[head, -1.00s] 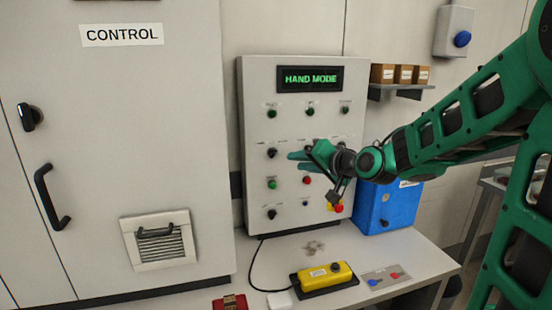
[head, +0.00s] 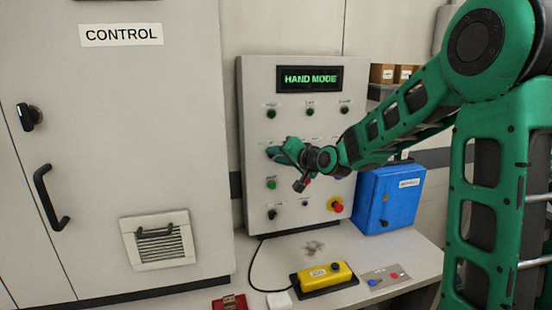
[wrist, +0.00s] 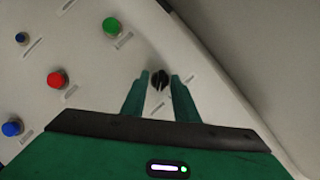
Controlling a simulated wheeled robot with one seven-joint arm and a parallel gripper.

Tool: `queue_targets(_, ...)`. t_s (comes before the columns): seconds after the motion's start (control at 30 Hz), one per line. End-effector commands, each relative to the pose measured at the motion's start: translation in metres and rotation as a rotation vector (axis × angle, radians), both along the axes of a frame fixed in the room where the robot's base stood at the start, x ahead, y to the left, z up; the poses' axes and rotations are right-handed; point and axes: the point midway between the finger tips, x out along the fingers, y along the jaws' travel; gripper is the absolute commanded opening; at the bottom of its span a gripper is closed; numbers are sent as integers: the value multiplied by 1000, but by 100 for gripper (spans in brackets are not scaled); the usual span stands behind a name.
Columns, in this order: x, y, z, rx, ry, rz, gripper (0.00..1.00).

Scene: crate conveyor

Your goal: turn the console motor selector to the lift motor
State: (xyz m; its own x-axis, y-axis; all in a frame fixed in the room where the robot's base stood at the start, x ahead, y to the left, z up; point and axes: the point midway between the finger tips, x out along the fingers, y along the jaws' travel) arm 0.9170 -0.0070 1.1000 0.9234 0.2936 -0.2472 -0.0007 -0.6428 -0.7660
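The grey console (head: 255,90) stands on the table with "HAND MODE" lit in green on its display (head: 310,79). My gripper (head: 272,153) is at the console's left column and hides the upper black selector there in the head view. In the wrist view a black selector knob (wrist: 158,79) sits between my two open finger tips, with a visible gap on each side. Contact with the knob does not show. Another black selector (head: 271,214) is lower in the same column. The labels are too small to read, and the hidden knob's setting is unclear.
A green button (head: 271,184) lies just below my gripper, and a red emergency button (head: 335,204) is at the console's lower right. A blue box (head: 390,200) stands right of the console. A yellow pendant (head: 325,275) lies on the table (head: 400,257) in front.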

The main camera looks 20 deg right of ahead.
Motion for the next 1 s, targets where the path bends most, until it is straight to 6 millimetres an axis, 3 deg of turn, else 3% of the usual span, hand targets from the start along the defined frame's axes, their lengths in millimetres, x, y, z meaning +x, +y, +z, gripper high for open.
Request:
queue_targets(0.23,1,0,0,0,0,0,27)
queue_targets(0.27,1,0,0,0,0,0,25)
queue_targets(0.37,1,0,0,0,0,0,1)
queue_targets(0.4,1,0,0,0,0,0,0)
queue_targets(0.77,0,0,1,-48,1,0,0)
queue_targets(1.0,0,2,1,-197,1,1,0)
